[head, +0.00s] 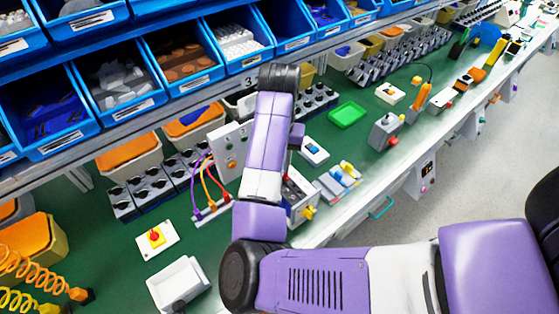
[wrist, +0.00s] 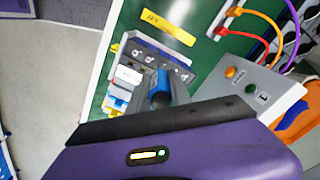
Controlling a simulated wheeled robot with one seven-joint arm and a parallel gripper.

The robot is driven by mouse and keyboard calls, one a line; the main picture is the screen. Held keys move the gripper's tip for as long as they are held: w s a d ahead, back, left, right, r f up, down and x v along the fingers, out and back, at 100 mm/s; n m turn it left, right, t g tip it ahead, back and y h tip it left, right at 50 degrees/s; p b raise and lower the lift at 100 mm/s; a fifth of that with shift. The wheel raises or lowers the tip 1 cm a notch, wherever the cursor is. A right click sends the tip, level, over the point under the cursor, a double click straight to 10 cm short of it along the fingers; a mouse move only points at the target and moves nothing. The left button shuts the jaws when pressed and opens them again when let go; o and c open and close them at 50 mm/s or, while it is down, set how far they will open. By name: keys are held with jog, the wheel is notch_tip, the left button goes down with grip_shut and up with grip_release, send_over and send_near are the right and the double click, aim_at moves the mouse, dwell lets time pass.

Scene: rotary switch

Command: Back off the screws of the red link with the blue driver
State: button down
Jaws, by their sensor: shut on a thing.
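In the wrist view my gripper (wrist: 160,84) is shut on a blue handle (wrist: 160,92), which I take for the blue driver. Its tip is hidden. Beyond the fingers is a grey block with a row of round dark spots (wrist: 150,58); contact cannot be told. A red cable (wrist: 252,37) arches between a terminal strip (wrist: 228,22) and a grey panel box (wrist: 245,88), beside orange and purple cables. The red cable also shows in the head view (head: 222,186). There my arm hides most of my gripper.
White, blue and yellow blocks (wrist: 120,90) lie left of the fingers. In the head view a green tray (head: 347,114) and a grey box with a red button (head: 386,130) stand to the right. Blue bins (head: 125,75) line the shelf above. A white tray (head: 178,285) lies front left.

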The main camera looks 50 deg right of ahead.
jog(key=shift+s+f+n, duration=0.1)
jog(key=shift+n, duration=0.7)
jog(key=shift+r, duration=3.05)
